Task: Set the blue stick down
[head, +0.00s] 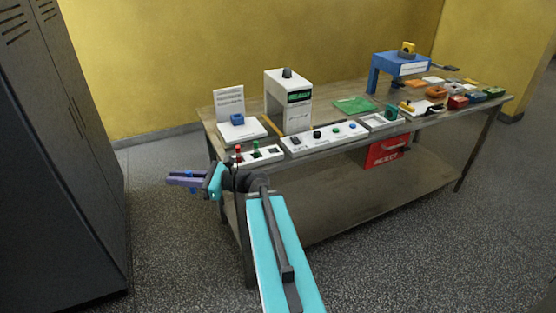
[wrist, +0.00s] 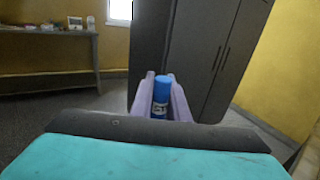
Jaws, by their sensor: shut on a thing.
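In the wrist view the blue stick (wrist: 161,90) stands between the two pale purple fingers of my gripper (wrist: 161,96). It is a blue cylinder with a white-marked band on its lower part, and its lower end is hidden. My gripper is shut on it. In the head view my gripper (head: 180,178) is off the left end of the workbench (head: 330,205), over the floor and apart from the bench. The blue stick is hard to make out there among the purple fingers.
A dark locker (head: 60,160) stands at the left. The bench carries a white slotted block (head: 260,155) with red and green sticks, a button panel (head: 325,138), a white machine (head: 289,95) and a blue press (head: 400,65). A red bin (head: 385,150) hangs below.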

